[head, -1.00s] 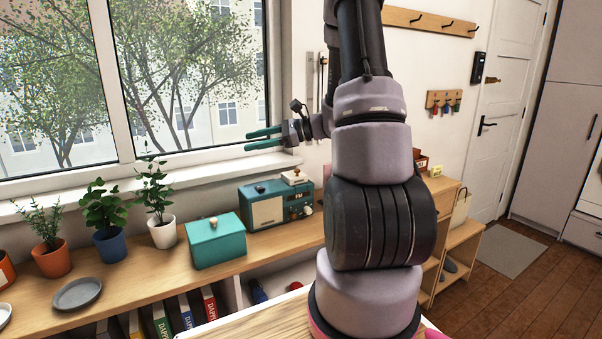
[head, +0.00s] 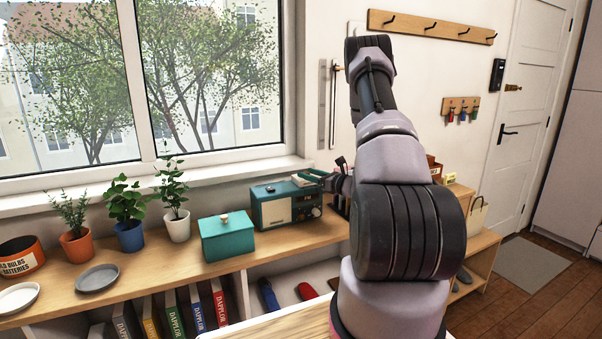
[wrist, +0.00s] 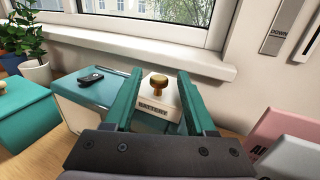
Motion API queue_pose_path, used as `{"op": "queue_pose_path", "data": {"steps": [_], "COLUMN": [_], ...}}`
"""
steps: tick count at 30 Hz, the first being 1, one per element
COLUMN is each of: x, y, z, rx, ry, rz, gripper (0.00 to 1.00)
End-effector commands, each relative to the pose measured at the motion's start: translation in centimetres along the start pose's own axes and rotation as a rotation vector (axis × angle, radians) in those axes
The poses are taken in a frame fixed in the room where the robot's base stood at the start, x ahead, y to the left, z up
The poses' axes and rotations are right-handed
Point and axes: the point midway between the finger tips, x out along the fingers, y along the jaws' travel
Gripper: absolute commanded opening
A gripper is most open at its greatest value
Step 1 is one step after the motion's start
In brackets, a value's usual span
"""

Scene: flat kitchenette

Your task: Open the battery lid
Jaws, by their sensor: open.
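The battery lid (wrist: 158,107) is a small cream block labelled "BATTERY" with a brass knob (wrist: 158,83) on top. It sits on the right end of the top of a teal and cream radio (head: 286,207). My gripper (wrist: 159,74) is open in the wrist view, with one green finger on each side of the lid and knob. I cannot tell whether the fingers touch the lid. In the head view my gripper (head: 312,174) is at the radio's top right, and my arm hides part of the shelf beyond it.
A dark key fob (wrist: 91,77) lies on the radio's top left. A teal box (head: 228,238) with a knob stands left of the radio. Potted plants (head: 127,212) stand further left. Pink and grey items (wrist: 285,135) stand close to the right. The window sill (wrist: 130,49) runs behind.

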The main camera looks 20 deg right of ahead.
Motion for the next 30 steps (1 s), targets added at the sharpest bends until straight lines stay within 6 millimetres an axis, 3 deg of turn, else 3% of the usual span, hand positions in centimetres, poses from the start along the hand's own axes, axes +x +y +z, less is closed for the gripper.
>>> {"op": "queue_pose_path", "data": {"steps": [7,19,23,24,30], "x": [3.5,4.2,4.2,4.2,4.2], "y": [0.1,0.0,0.0,0.0,0.0], "z": [0.0,0.0,0.0,0.0,0.0], "rx": [0.0,0.0,0.001,0.0,0.0], "ry": [0.0,0.0,0.0,0.0,0.0], "rz": [0.002,0.0,0.0,0.0,0.0], "gripper": [0.56,0.56,0.06,0.0,0.0]}}
